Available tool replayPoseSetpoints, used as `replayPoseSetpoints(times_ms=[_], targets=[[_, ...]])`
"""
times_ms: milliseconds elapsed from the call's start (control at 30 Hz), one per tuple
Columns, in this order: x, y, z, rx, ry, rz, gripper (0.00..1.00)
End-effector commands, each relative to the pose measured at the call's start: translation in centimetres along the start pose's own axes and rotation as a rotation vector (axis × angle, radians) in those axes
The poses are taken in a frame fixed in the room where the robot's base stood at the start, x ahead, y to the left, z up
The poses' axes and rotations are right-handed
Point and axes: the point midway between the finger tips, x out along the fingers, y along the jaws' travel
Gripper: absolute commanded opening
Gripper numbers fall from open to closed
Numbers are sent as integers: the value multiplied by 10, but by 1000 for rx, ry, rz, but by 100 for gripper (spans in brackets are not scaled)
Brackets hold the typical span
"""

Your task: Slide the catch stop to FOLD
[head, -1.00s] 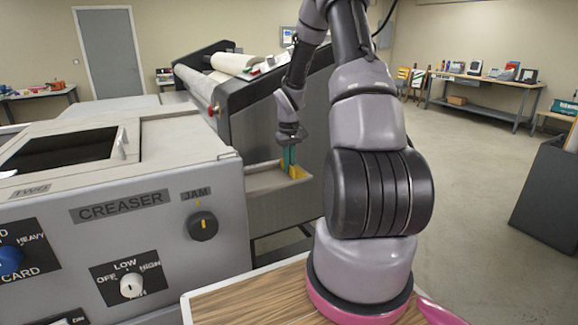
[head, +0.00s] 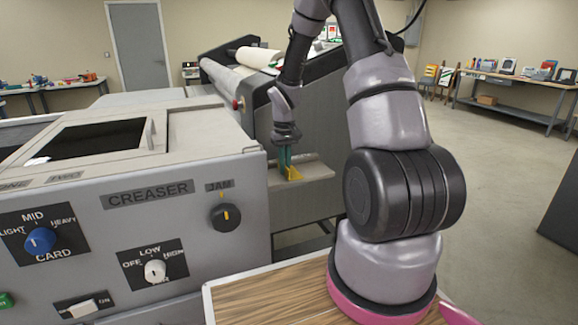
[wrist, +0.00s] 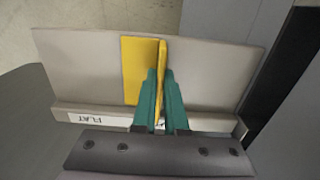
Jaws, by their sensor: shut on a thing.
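The catch stop is a yellow angled plate (wrist: 143,72) standing on a grey catch tray (wrist: 212,75) at the side of the creaser. It also shows in the head view (head: 294,173). My gripper (wrist: 160,98) has its green fingers shut on the stop's upright yellow fin, one finger on each side. In the head view my gripper (head: 286,158) reaches down to the tray. A white label reading FLAT (wrist: 88,118) is on the tray's near rim, left of the fingers in the wrist view. No FOLD label shows; the gripper hides part of the rim.
The creaser (head: 150,200) stands at left with its JAM knob (head: 225,217), a white LOW/HIGH knob (head: 155,271) and a blue CARD knob (head: 40,240). The laminator with a white roll (head: 255,57) is behind. Open floor lies at right.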

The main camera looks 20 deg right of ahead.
Motion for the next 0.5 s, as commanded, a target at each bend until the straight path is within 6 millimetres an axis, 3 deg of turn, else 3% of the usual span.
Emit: replayPoseSetpoints(times_ms=[67, 167, 200, 500], targets=[[-1, -5, -1, -5, 1, -5, 0], [-1, -6, -1, -6, 1, -5, 37], [0, -5, -1, -6, 1, -5, 40], [-1, -3, 0, -4, 0, -3, 40]])
